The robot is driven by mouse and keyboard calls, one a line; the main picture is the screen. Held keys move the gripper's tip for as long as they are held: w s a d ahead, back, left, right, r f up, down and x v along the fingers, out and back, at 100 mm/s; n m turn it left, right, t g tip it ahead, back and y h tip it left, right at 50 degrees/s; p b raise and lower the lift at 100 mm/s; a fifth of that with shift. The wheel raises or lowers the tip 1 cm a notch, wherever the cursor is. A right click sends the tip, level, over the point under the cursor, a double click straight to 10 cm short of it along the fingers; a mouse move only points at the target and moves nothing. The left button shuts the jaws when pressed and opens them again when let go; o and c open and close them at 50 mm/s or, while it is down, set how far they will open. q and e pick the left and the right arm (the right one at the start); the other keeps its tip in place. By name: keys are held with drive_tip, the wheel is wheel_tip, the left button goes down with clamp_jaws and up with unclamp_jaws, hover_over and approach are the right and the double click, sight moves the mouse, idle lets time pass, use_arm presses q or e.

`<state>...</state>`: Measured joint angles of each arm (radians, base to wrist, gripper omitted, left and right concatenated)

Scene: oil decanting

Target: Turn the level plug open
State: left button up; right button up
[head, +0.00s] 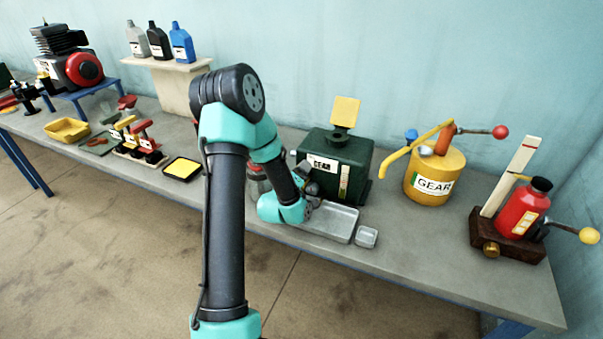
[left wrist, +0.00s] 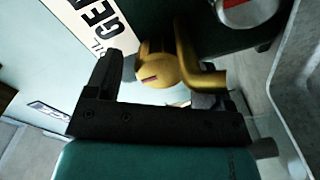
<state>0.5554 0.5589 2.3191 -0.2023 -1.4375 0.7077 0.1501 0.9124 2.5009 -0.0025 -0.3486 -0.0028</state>
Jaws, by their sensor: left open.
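The green gear box (head: 345,160) stands on the bench, with a white GEAR label (head: 322,163) and a yellow plate raised on top. In the left wrist view, a round brass plug (left wrist: 160,70) with a dark slot sticks out from the green housing (left wrist: 190,15) below the label. A bent brass piece (left wrist: 198,72) lies right beside it. My left gripper (head: 310,190) is close to the front of the box. In the left wrist view my left gripper (left wrist: 155,80) is open, with the plug between its fingers; contact is unclear. My right gripper is not in view.
A grey metal tray (head: 335,225) lies before the box, with a small square dish (head: 367,237) beside it. A yellow GEAR oil can (head: 433,178) and a red bottle (head: 521,210) on a wooden stand are to the right. A yellow-black tray (head: 183,169) lies left.

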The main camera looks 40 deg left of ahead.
use_arm(q)
drive_tip(key=c, duration=0.9)
drive_tip(key=shift+c, duration=0.2)
drive_tip(key=shift+m, duration=1.5)
drive_tip(key=o, duration=0.9)
drive_tip(key=shift+o, duration=0.2)
drive_tip(key=shift+s+d, duration=0.1)
drive_tip(key=shift+d, duration=0.05)
